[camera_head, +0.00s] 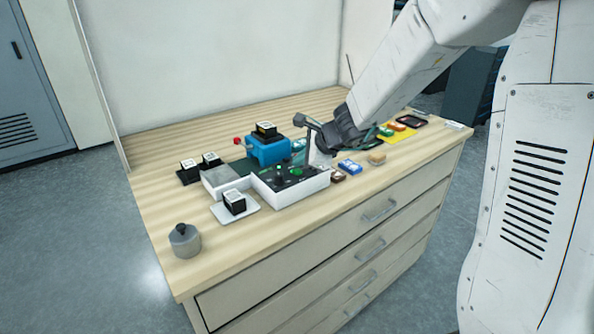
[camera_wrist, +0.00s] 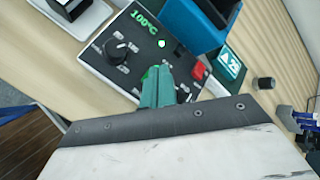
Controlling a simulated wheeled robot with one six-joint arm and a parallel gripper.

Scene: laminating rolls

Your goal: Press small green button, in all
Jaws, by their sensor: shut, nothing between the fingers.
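The control panel (camera_head: 305,183) is a white box with a black top on the bench; its top also shows in the wrist view (camera_wrist: 88,52). A small round green button (camera_wrist: 162,43) sits on it, between the green 100°C display (camera_wrist: 143,20) and a red switch (camera_wrist: 198,72). A larger green spot (camera_head: 298,171) shows on the panel in the head view; in the wrist view a green patch is partly hidden beside my fingertips. My gripper (camera_wrist: 155,75) is shut and empty, its teal fingers over the panel. I cannot tell whether they touch it.
A black knob (camera_wrist: 117,48) stands on the panel. A lever with a black handle (camera_head: 305,120) rises beside my gripper. A blue machine (camera_head: 267,150) is behind the panel. A grey weight (camera_head: 184,240) stands at front left, with bare bench around it.

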